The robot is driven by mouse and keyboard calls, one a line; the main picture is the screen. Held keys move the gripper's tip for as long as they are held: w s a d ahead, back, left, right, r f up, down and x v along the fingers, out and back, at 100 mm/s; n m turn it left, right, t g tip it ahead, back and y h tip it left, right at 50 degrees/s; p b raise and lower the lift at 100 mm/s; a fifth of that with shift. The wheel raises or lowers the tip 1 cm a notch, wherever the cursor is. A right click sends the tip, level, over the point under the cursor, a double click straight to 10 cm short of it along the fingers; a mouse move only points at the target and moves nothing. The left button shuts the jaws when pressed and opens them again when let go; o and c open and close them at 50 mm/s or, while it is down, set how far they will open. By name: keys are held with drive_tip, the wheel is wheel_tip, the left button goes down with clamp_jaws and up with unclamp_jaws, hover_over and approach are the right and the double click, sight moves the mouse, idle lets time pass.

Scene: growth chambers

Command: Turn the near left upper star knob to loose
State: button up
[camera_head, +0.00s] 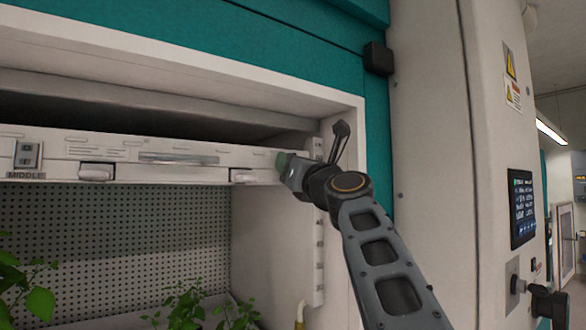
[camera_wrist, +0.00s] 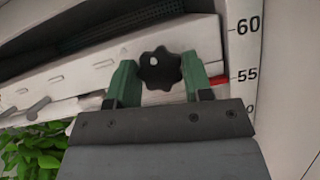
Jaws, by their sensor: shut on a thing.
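A black star knob (camera_wrist: 159,69) sits on the front of the white shelf rail in the wrist view. The green fingers of my gripper (camera_wrist: 158,76) stand on either side of the knob, and the gripper is shut on it. In the head view my gripper (camera_head: 284,164) reaches the right end of the rail, beside the chamber's right upright. The knob is hidden there behind the gripper and wrist.
The shelf rail (camera_head: 150,160) carries pale latches and a MIDDLE label (camera_head: 26,176). A height scale with 55 and 60 (camera_wrist: 246,50) runs up the side wall, with a red marker (camera_wrist: 219,80) near 55. Green plants (camera_head: 185,308) stand below. A touch screen (camera_head: 522,208) is at the right.

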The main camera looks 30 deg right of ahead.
drive_tip(key=shift+d+r+n+g+y+p, duration=0.15)
drive_tip(key=shift+n+g+y, duration=0.95)
drive_tip(key=shift+n, duration=2.55)
drive_tip(key=shift+f+n+g+y+p, duration=0.15)
drive_tip(key=shift+n+g+y, duration=0.9)
drive_tip(key=shift+n, duration=2.55)
drive_tip(key=shift+d+r+n+g+y+p, duration=0.15)
drive_tip(key=shift+n+g+y, duration=0.5)
drive_tip(key=shift+n+y, duration=1.95)
drive_tip(key=n+h, duration=0.2)
drive_tip(key=shift+n, duration=0.35)
drive_tip(key=o, duration=0.9)
drive_tip(key=shift+a, duration=0.1)
drive_tip(key=b+v, duration=0.2)
drive_tip(key=v, duration=1.1)
drive_tip(key=shift+s+d+r, duration=0.1)
drive_tip(key=shift+s+d, duration=0.15)
drive_tip(key=shift+s, duration=0.05)
